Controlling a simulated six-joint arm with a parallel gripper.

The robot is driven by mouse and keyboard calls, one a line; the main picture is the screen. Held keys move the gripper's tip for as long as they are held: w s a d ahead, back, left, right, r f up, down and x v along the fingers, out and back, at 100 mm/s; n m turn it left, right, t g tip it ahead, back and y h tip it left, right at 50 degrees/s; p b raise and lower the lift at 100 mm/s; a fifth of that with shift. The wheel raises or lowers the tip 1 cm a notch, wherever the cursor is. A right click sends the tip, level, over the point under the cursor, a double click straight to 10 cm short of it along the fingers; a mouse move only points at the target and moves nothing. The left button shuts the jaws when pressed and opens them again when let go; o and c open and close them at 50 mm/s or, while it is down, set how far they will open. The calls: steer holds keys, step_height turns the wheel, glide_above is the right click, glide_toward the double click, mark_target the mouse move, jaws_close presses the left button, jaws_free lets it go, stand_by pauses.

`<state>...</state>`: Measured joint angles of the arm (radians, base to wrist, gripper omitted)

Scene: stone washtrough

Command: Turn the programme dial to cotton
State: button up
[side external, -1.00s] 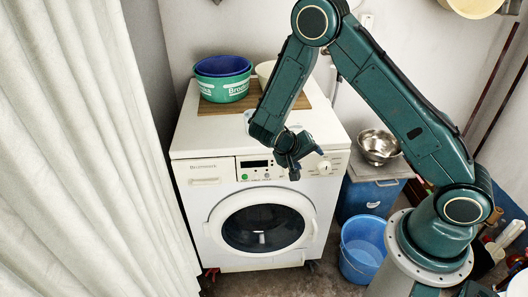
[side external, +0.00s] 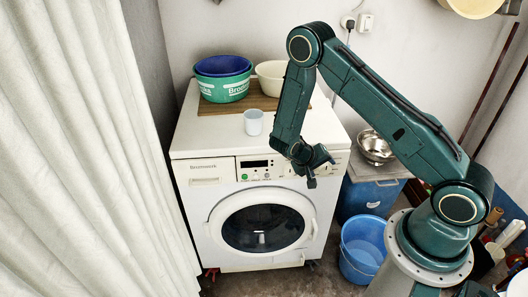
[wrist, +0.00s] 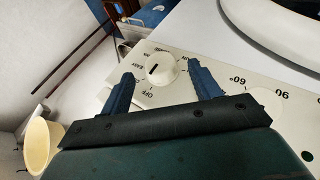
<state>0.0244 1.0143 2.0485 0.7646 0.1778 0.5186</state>
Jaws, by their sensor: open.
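The programme dial (wrist: 158,71) is a round cream knob with a dark pointer mark, on the washing machine's white front panel. In the wrist view, printed labels ring it upside down; OFF is readable, but I cannot make out cotton. My gripper (wrist: 160,69) is open, with one dark finger on either side of the dial; I cannot tell whether they touch it. In the side view my gripper (side external: 312,172) is at the panel's right end and hides the dial. The washing machine (side external: 190,220) stands upright with its round door shut.
A second pale knob (wrist: 264,103) marked with temperatures sits beside the right finger. A white cup (side external: 253,122), a green basin (side external: 225,92) and a cream bowl (side external: 272,75) stand on the machine. A blue bucket (side external: 362,250) stands on the floor at right.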

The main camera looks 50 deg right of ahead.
mark_target(325, 169)
steer(key=shift+x, duration=1.5)
steer(key=shift+c, duration=0.2)
steer(key=c, duration=0.9)
